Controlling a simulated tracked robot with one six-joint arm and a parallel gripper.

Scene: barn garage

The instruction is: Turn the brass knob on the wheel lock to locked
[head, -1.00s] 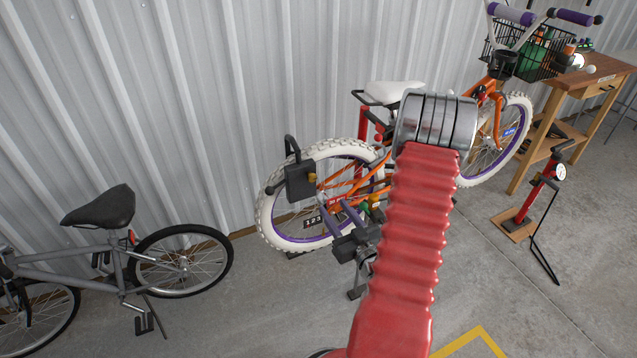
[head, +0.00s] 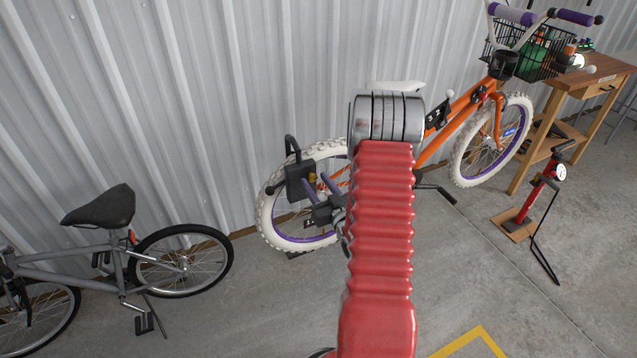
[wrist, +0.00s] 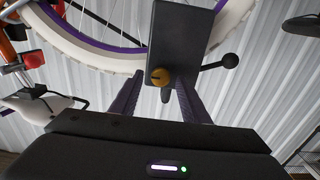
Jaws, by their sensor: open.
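The wheel lock is a dark box (head: 297,183) with a black shackle, on the white rear tyre of the orange bike in the head view. Its brass knob (head: 312,178) shows at the box's right side. In the wrist view the lock body (wrist: 183,40) hangs over the wheel and the round brass knob (wrist: 159,77) faces me, with a dark mark on it. My gripper (head: 308,186) is open; its two purple fingers (wrist: 160,98) point up toward the lock. The knob appears just ahead of the fingers, nearer the left one. I cannot tell whether they touch.
The orange bike (head: 465,105) stands against the corrugated wall. A grey bike (head: 110,262) is at left. A wooden bench (head: 575,90) and a red floor pump (head: 540,190) are at right. In the wrist view a black ball-ended lever (wrist: 230,61) sticks out right of the lock.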

